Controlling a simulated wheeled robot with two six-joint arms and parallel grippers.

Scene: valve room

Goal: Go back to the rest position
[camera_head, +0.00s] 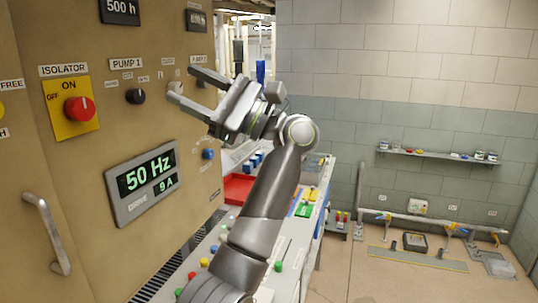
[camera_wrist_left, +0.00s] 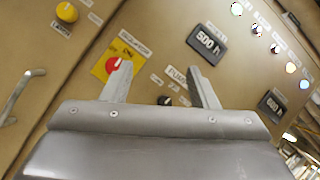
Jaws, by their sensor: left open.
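My left gripper (camera_head: 182,80) is raised in front of the tan control cabinet, with its two fingers apart and nothing between them. In the head view its fingertips overlap the panel just right of the black PUMP 1 knob (camera_head: 135,96). In the left wrist view the open fingers (camera_wrist_left: 158,70) point at the panel. There the left finger partly covers the red isolator knob (camera_wrist_left: 113,64) and the black knob (camera_wrist_left: 164,100) shows between the fingers. Whether the fingertips touch the panel I cannot tell. My right gripper is not in view.
The isolator (camera_head: 79,109) on its yellow plate, the drive display (camera_head: 148,184) and a door handle (camera_head: 47,233) are on the cabinet. A bench with a red tray (camera_head: 238,188) and coloured buttons lies below my arm. Open floor (camera_head: 350,268) and a wall shelf (camera_head: 437,154) are at the right.

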